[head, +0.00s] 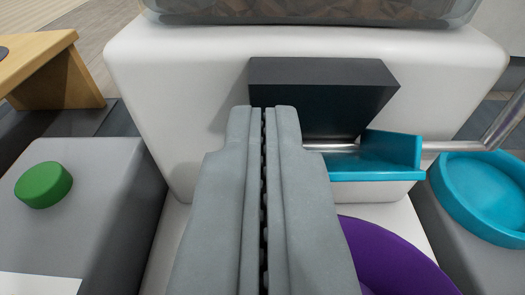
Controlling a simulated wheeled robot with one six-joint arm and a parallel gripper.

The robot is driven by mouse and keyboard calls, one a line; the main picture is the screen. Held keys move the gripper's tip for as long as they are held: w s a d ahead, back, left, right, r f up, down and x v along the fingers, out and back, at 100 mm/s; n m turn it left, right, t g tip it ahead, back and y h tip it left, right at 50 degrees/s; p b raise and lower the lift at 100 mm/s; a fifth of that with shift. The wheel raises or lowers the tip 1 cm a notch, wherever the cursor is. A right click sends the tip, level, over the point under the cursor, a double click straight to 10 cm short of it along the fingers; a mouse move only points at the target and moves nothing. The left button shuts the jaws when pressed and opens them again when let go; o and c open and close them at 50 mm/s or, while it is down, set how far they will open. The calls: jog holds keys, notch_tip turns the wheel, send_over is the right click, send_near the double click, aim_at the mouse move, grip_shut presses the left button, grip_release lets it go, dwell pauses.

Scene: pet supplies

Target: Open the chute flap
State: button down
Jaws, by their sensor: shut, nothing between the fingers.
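A white feeder (175,75) stands in front of me, with a dark chute (325,82) jutting from its front. A teal flap (375,160) with an upturned right side sits just below and to the right of the chute, by a metal rod (455,147). My gripper (264,110) is shut and empty. Its tips overlap the chute's lower left part in the picture, left of the flap. The gripper hides the flap's left end, and I cannot tell whether it touches the flap or chute.
A purple bowl (395,258) lies below the flap. A teal round dish (490,195) is at right. A grey block (95,195) with a green button (43,185) stands at left. A wooden stand (55,72) is at the upper left. A clear bin (320,8) tops the feeder.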

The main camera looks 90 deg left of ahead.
jog(key=shift+d+f, duration=0.35)
jog(key=shift+f, duration=0.5)
jog(key=shift+d+f, duration=0.3)
jog(key=shift+f, duration=0.55)
jog(key=shift+d+f, duration=0.35)
jog(key=shift+f, duration=0.5)
jog(key=shift+s+f, duration=0.15)
jog(key=shift+f, duration=0.6)
jog(key=d+r, duration=0.4)
jog(key=d, duration=1.3)
jog(key=shift+w+d, duration=0.15)
jog(key=shift+w, duration=0.15)
jog(key=shift+r, duration=0.1)
